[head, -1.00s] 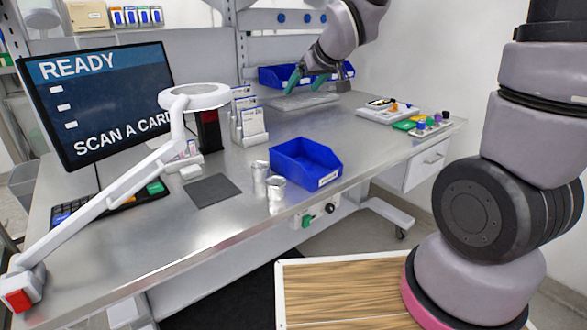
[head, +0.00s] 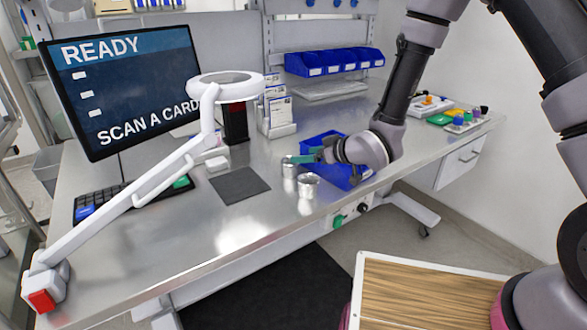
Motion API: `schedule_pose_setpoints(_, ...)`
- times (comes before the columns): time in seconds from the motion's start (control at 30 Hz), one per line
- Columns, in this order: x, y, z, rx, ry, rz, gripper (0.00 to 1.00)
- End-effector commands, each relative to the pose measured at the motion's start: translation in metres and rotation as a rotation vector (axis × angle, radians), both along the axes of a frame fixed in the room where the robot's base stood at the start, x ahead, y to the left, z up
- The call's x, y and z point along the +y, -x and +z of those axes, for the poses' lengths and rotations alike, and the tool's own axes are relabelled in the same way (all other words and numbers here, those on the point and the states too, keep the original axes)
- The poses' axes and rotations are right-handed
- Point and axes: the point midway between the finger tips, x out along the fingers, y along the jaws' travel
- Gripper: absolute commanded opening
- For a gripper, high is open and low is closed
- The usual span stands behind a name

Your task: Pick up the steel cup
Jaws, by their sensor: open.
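My gripper (head: 301,158), with teal fingers, is open and reaches in from the right just above and behind the cups. It points left, its fingertips close over the rear cup. Whether it touches that cup is not clear. Nothing shows between the fingers.
A blue bin (head: 318,143) sits right behind my gripper, partly hidden by it. A dark mat (head: 240,186) lies left of the cups. A white lamp arm (head: 150,180) crosses the left side. A card holder (head: 279,118) stands behind. The bench front is clear.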

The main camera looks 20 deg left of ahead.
Motion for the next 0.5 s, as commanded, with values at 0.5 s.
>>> schedule_pose_setpoints(0.5,0.033,-0.018,-0.040,0.000,-0.001,0.000,0.83)
